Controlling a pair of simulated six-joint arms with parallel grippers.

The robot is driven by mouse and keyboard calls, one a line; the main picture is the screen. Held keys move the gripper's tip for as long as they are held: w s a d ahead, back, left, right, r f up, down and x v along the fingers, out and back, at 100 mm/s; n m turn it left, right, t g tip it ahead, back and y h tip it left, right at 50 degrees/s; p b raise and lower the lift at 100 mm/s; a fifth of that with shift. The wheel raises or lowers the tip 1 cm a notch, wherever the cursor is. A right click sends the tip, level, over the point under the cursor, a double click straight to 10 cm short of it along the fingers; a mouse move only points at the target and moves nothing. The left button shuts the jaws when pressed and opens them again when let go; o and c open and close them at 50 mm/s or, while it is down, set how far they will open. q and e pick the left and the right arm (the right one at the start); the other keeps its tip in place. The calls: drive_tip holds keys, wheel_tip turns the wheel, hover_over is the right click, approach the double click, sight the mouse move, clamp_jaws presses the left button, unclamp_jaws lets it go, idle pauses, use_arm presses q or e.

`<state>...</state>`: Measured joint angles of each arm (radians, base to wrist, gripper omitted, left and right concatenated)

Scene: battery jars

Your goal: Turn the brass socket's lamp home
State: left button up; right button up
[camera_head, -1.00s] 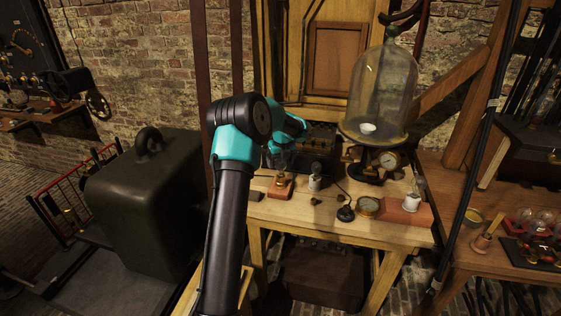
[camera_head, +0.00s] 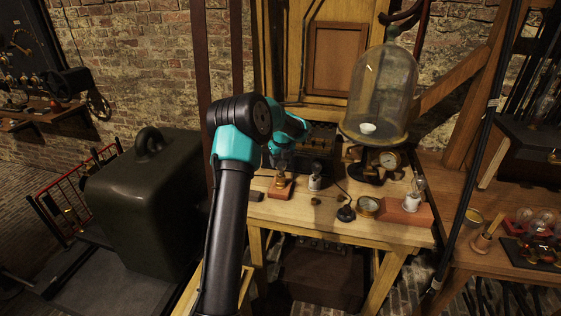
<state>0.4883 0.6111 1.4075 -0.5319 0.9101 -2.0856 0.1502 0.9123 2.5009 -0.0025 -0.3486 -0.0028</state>
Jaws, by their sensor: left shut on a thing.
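The brass socket (camera_head: 280,181) stands on a small reddish wooden base at the left of the wooden bench. My left arm comes up from the bottom, bends at the elbow and reaches over the bench. My left gripper (camera_head: 281,167) is right above the brass socket, pointing down. It is shut on what seems to be the lamp, small and dim here, mostly hidden by the fingers. I cannot tell whether the lamp's base touches the socket. My right gripper is not in view.
A small pale socket (camera_head: 315,183) stands close to the right of the brass one. A glass bell jar (camera_head: 381,95) stands behind on a dark base. Bulbs (camera_head: 540,222) lie far right.

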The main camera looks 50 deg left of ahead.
use_arm(q)
drive_tip(key=m, duration=0.5)
drive_tip(key=shift+t, duration=0.4)
drive_tip(key=o, duration=0.9)
drive_tip(key=r, duration=0.5)
drive_tip(key=s+d+r, duration=0.1)
drive_tip(key=r, duration=0.5)
drive_tip(key=d+r, duration=0.1)
drive_tip(key=r, duration=0.5)
drive_tip(key=shift+s+r, duration=0.1)
drive_tip(key=shift+s, duration=0.25)
